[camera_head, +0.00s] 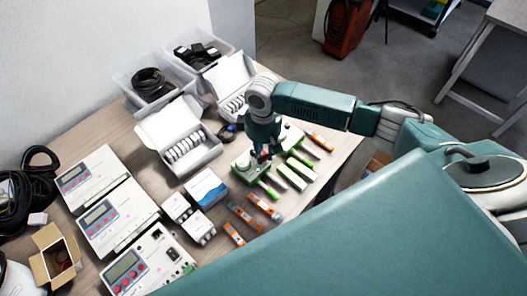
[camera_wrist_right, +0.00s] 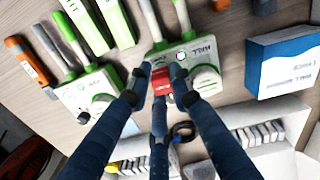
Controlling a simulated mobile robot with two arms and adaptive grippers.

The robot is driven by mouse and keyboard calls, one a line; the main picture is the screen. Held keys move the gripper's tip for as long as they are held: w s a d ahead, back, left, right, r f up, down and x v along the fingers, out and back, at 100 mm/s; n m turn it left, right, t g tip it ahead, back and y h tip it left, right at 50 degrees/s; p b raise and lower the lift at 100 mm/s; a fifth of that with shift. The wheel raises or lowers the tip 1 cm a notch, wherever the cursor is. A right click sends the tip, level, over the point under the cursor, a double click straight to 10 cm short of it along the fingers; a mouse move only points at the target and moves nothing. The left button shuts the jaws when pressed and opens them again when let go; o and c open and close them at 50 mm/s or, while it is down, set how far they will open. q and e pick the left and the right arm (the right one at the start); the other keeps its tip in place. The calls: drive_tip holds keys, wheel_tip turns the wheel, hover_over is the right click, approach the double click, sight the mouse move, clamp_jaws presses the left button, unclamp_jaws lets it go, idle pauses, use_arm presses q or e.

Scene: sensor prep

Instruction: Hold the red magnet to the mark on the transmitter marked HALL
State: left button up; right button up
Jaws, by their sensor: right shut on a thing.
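My right gripper (camera_head: 262,152) reaches down over the table; its dark blue fingers (camera_wrist_right: 160,88) are shut on the small red magnet (camera_wrist_right: 162,82) in the wrist view. The green and white transmitter marked HALL (camera_wrist_right: 206,56) lies right under the fingertips, and it shows in the head view (camera_head: 243,170), partly covered by the gripper. Its lettering appears upside down in the wrist view. A small round mark (camera_wrist_right: 181,57) on it is just up and right of the magnet. I cannot tell whether the magnet touches the transmitter. My left gripper is out of view.
A second green and white transmitter (camera_wrist_right: 88,97) lies close by in the wrist view. A blue and white box (camera_head: 207,188), orange and grey tools (camera_head: 264,206) and an open white box of discs (camera_head: 180,140) surround the spot. Meter units (camera_head: 110,213) stand at the left.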

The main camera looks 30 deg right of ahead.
drive_tip(key=shift+f, duration=0.45)
idle(0.5)
idle(2.4)
wheel_tip(320, 180, up, 7)
drive_tip(key=p, duration=0.8)
drive_tip(key=shift+p, duration=0.3)
